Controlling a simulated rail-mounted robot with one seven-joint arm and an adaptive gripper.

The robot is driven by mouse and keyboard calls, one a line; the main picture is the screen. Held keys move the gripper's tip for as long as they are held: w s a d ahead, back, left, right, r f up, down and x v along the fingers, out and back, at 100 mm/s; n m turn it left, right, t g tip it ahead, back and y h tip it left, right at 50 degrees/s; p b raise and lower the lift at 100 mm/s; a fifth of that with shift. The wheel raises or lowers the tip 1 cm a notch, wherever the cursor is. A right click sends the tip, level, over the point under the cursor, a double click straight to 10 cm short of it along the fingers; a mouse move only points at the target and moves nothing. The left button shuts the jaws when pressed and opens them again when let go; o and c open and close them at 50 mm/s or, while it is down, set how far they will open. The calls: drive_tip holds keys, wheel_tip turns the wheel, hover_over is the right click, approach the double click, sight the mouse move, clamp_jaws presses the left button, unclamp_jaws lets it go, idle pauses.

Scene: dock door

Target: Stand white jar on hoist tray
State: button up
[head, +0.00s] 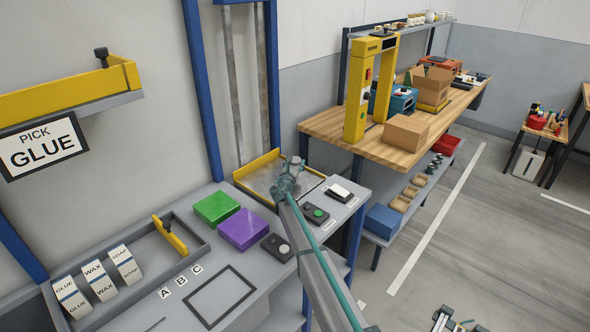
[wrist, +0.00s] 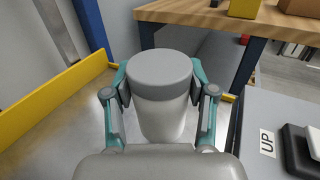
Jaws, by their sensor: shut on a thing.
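The white jar (wrist: 160,118) with its grey lid is upright between the fingers of my gripper (wrist: 159,88) in the wrist view. My gripper is shut on the jar, one finger on each side near the lid. The hoist tray (wrist: 62,135) is a metal plate with yellow edges, below and around the jar. I cannot tell whether the jar's base touches it. In the head view my gripper (head: 288,180) is over the right part of the hoist tray (head: 258,180); the arm and gripper largely hide the jar there.
A button box with a green button (head: 316,213) and a white switch (head: 339,191) stand right of the tray; an UP label (wrist: 267,143) lies near. Green (head: 217,208) and purple (head: 243,229) blocks are on the grey bench. A wooden workbench (head: 385,150) stands behind.

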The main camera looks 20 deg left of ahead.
drive_tip(key=shift+f, duration=1.5)
drive_tip(key=shift+f, duration=0.2)
drive_tip(key=o, duration=1.3)
drive_tip(key=shift+r, duration=0.1)
drive_tip(key=shift+r+p, duration=0.2)
drive_tip(key=shift+p, duration=0.1)
drive_tip(key=s+b, duration=0.1)
drive_tip(key=s, duration=0.1)
drive_tip(key=s+b, duration=0.1)
drive_tip(key=s, duration=0.2)
drive_tip(key=s+d+b, duration=0.1)
drive_tip(key=s, duration=0.1)
drive_tip(key=shift+s+f, duration=0.1)
drive_tip(key=shift+s, duration=0.2)
